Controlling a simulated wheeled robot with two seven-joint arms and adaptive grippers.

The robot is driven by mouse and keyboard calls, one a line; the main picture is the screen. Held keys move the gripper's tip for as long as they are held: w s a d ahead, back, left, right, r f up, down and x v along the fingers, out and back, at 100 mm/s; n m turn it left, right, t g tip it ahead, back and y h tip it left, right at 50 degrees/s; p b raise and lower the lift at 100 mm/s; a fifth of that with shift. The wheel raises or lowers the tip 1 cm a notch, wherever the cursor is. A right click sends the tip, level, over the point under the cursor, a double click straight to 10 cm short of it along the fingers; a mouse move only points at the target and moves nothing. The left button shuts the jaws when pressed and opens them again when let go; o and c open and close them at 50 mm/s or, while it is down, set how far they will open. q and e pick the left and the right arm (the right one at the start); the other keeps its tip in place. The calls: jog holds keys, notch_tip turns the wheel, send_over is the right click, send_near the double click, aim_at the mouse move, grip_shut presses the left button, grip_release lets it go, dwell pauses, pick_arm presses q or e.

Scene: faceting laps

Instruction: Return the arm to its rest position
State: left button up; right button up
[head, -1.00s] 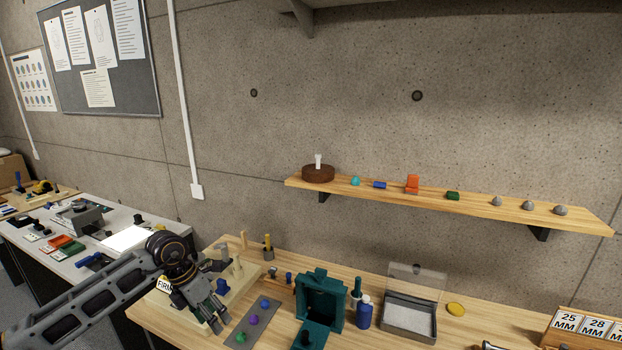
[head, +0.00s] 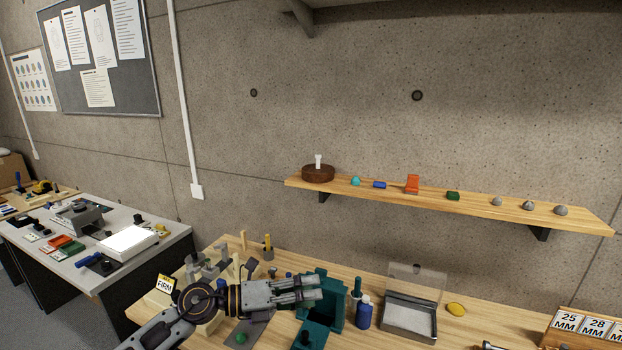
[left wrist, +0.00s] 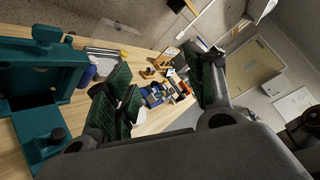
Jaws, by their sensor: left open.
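My left arm comes in from the bottom left of the head view. Its gripper (head: 314,289) is turned to the right and is over the bench, in front of the teal open box (head: 329,290) and overlapping it in the picture. In the left wrist view the two dark green-padded fingers stand wide apart with nothing held between them (left wrist: 160,82). The teal box (left wrist: 40,65) is at the left of that view, to the side of the fingers. My right gripper is in neither view.
On the wooden bench (head: 385,344) stand a blue bottle (head: 364,313), a clear-lidded tray (head: 410,333), a yellow piece (head: 456,309) and a size-label block (head: 584,326). A wall shelf (head: 480,206) with small items hangs above. A grey-white bench (head: 165,246) stands left, across a gap.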

pick_arm(q)
notch_tip(320, 180, up, 6)
jog(key=w+a+n+t+h, duration=0.1)
jog(key=w+n+t+h, duration=0.1)
jog(key=n+t, duration=0.5)
jog(key=w+a+f+n+t+y, duration=0.3)
jog(key=a+n+t+y, duration=0.7)
jog(key=n, duration=0.7)
jog(key=s+a+f+n+g+y, duration=0.4)
jog(key=a+f+n+g+y, duration=0.4)
jog(key=f, duration=0.5)
jog(key=s+a+f+n+g, duration=0.1)
jog(key=s+f+n+g, duration=0.3)
jog(key=s+f, duration=0.55)
jog(key=s+a+f+n+g, duration=0.1)
jog(key=s+f+g, duration=0.5)
jog(key=s, duration=0.6)
notch_tip(320, 180, down, 33)
jog(key=s+g, duration=0.1)
jog(key=s, duration=0.1)
jog(key=s+a+f, duration=0.2)
jog(key=s+f, duration=0.7)
jog(key=s, duration=0.2)
jog(key=s+a+f+g, duration=0.1)
jog(key=s+a+f, duration=0.2)
jog(key=s+f, duration=0.7)
jog(key=shift+s+a+f+y, duration=0.2)
jog(key=shift+s+f+y, duration=0.1)
jog(key=shift+s, duration=0.3)
